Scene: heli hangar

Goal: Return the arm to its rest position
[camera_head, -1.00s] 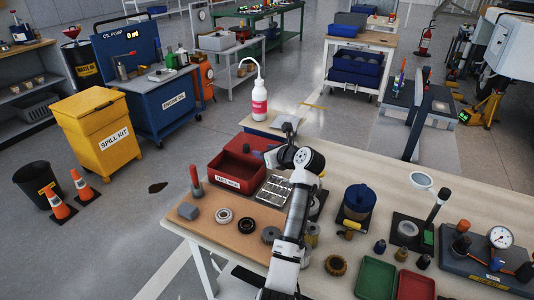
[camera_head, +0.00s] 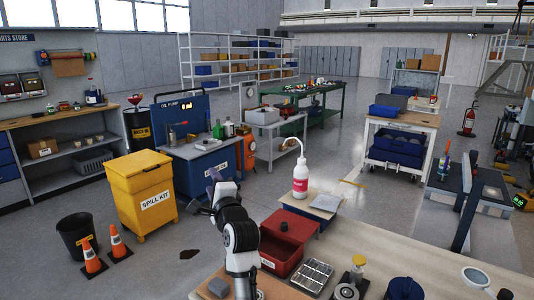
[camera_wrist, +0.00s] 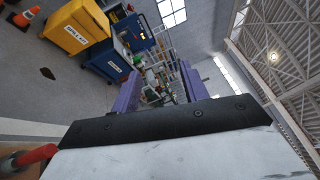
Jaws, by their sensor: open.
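My arm stands folded up over the left part of the workbench (camera_head: 375,250) in the head view. My gripper (camera_head: 212,177) is at its upper end, raised above the bench and pointing away from me. In the wrist view my gripper (camera_wrist: 158,88) shows two purple fingers spread apart. Only the distant room shows between them, so it is empty and touches nothing. My arm hides part of the bench's left end.
A red bin (camera_head: 285,245), a white bottle with a red label (camera_head: 300,180) and a metal tray (camera_head: 312,275) are just right of my arm. A yellow spill kit bin (camera_head: 143,195) and orange cones (camera_head: 118,243) stand on the floor to the left. Air around my gripper looks clear.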

